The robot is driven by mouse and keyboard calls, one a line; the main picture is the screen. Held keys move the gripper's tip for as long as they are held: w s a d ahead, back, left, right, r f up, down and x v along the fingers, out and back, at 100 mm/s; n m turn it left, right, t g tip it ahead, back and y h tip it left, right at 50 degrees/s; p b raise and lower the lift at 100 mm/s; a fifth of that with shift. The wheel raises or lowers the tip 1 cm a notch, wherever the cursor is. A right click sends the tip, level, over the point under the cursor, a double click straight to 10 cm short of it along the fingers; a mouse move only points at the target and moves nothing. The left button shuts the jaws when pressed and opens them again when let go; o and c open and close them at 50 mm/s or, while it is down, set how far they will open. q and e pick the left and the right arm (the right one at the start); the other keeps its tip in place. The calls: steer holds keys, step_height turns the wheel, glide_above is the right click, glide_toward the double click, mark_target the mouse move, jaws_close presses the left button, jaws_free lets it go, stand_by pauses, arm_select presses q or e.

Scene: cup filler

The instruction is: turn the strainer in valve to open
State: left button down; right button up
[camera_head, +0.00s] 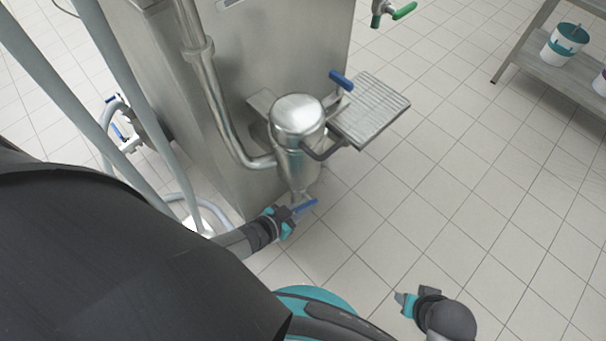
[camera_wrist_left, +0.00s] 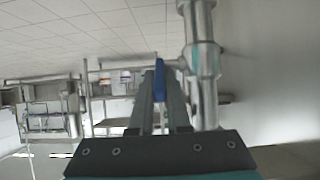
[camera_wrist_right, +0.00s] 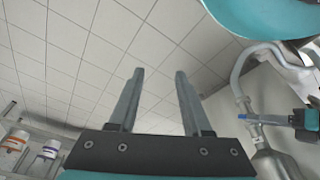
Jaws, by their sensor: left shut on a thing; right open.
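The strainer (camera_head: 297,128) is a shiny metal canister with a domed lid, fixed to the side of the steel machine. A valve with a blue lever handle (camera_head: 306,206) sits just below it. My left gripper (camera_head: 291,212) is at this handle. In the left wrist view the blue handle (camera_wrist_left: 159,78) stands between the fingers, which are shut on it. Another blue handle (camera_head: 341,80) is above, behind the strainer near the grated shelf. My right gripper (camera_head: 403,300) is low over the floor, apart from the valves. Its fingers are open and empty in the right wrist view (camera_wrist_right: 155,95).
The steel machine (camera_head: 225,90) stands at the upper left, with a grated shelf (camera_head: 370,108) jutting right. A green-handled valve (camera_head: 403,11) is at the top. A rack (camera_head: 560,75) with buckets stands far right. The tiled floor between is clear.

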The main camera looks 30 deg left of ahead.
arm_select(q)
steer(key=shift+r+g+p, duration=0.15)
steer(key=shift+g+p, duration=0.25)
steer(key=shift+p, duration=0.15)
steer(key=shift+y, duration=0.3)
arm_select(e)
steer(key=shift+s+d+f+g, duration=0.15)
steer(key=shift+s+f, duration=0.35)
steer(key=shift+f, duration=0.35)
steer(key=shift+s+d+f+g, duration=0.15)
steer(key=shift+s+f, duration=0.35)
steer(key=shift+f, duration=0.35)
arm_select(q)
steer(key=c, duration=0.9)
jaws_free()
steer(key=shift+w, duration=0.1)
